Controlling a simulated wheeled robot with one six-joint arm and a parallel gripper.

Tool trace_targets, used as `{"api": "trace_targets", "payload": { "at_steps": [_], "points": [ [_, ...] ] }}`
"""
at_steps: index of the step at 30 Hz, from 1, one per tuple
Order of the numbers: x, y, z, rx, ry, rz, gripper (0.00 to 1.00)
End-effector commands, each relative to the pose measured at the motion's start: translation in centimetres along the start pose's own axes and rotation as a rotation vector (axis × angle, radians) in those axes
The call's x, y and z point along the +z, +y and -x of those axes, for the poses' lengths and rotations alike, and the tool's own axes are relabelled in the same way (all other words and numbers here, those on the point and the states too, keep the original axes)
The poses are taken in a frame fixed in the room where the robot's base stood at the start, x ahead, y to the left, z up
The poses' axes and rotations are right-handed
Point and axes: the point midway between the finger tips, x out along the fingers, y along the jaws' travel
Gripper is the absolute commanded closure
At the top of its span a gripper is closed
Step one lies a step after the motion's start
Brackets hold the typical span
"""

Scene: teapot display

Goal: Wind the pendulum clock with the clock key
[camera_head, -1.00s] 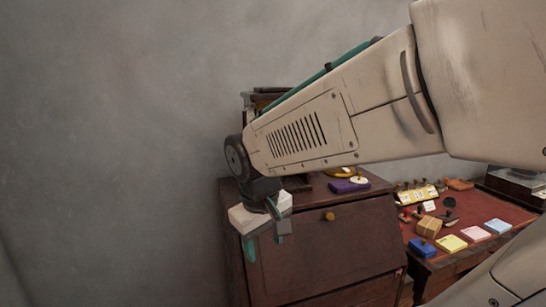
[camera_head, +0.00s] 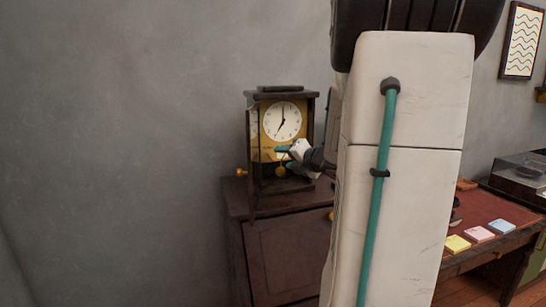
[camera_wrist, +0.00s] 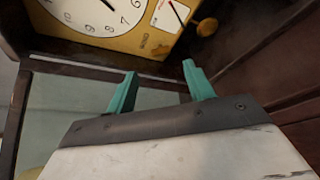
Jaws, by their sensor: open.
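The pendulum clock (camera_head: 283,120) stands on the brown cabinet, with a white dial and a gold front panel. Its glazed door (camera_head: 250,190) is swung open toward me at the left, with a gold knob. The wrist view shows the dial (camera_wrist: 100,14) upside down, a small white gauge with a red mark (camera_wrist: 170,14) and the round gold pendulum bob (camera_wrist: 207,27). My gripper (camera_head: 286,158) is at the clock's lower front; its teal fingers (camera_wrist: 159,76) are apart with nothing between them. I cannot make out the clock key in the current views.
The brown cabinet (camera_head: 285,260) bears the clock; my arm hides its right part. The red-topped desk (camera_head: 485,208) at right holds coloured pads (camera_head: 479,233). The open door (camera_wrist: 70,105) lies close beside my gripper at left in the wrist view.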

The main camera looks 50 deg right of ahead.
Motion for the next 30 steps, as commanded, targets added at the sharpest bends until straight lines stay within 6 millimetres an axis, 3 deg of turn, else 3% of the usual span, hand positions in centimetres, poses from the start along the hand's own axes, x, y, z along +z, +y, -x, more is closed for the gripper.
{"api": "trace_targets", "payload": {
  "at_steps": [12,24,29,30],
  "points": [
    [0.0,0.0,-6.2,0.0,0.001,-0.002,0.47],
    [0.1,0.0,-7.1,-0.001,-0.001,-0.003,0.47],
    [0.0,0.0,-7.1,-0.001,-0.001,-0.003,0.92],
    [0.0,0.0,-7.1,-0.001,-0.001,-0.002,0.92]
  ]
}}
